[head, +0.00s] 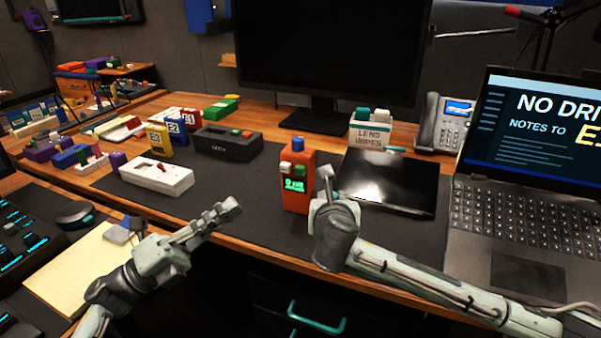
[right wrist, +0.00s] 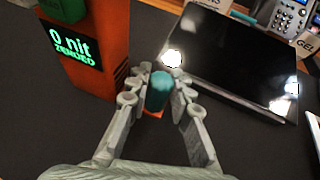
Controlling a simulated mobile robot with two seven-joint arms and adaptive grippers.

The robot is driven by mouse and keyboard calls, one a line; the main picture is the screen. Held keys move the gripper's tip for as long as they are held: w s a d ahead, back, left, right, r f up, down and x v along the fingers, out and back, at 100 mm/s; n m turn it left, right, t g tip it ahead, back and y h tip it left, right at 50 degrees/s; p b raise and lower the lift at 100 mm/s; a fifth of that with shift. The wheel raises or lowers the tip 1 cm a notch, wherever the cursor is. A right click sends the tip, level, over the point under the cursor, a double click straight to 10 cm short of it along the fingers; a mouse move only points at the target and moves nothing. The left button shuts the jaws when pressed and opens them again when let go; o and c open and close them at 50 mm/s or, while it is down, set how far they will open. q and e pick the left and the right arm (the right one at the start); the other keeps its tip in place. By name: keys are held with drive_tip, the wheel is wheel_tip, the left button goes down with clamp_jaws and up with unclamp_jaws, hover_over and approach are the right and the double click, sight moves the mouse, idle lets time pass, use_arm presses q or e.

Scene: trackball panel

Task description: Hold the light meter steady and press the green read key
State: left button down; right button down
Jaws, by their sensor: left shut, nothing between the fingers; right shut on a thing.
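The light meter (head: 297,205) is an orange upright box with a blue top on the dark desk mat. Its front has a white key (head: 286,168), a green read key (head: 299,171) and a lit green display, which reads "0 nit ZEROED" in the right wrist view (right wrist: 75,48). My right gripper (right wrist: 158,90) is at the meter's right side, shut on a teal post (right wrist: 159,92) with a bit of orange below it. Whether the post joins the meter is hidden. My left gripper (head: 230,208) is shut and empty, left of the meter and apart from it.
A black tablet (head: 385,182) lies right of the meter, with a lens wipes box (head: 370,132) behind it. A white box with a red switch (head: 157,175) and a dark box (head: 228,143) stand to the left. A laptop (head: 520,180) is at the right.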

sight(300, 170)
use_arm(q)
drive_tip(key=shift+w+a, duration=0.3)
drive_tip(key=shift+a, duration=0.25)
drive_tip(key=s+d, duration=0.1)
drive_tip(key=d, duration=0.7)
drive_tip(key=shift+s+r, duration=0.1)
drive_tip(key=w+d, duration=0.3)
drive_tip(key=w, duration=0.5)
drive_tip(key=shift+d, duration=0.15)
drive_tip(key=shift+w, duration=0.15)
idle(1.0)
drive_tip(key=shift+w+d, duration=0.15)
drive_tip(key=shift+w, duration=0.2)
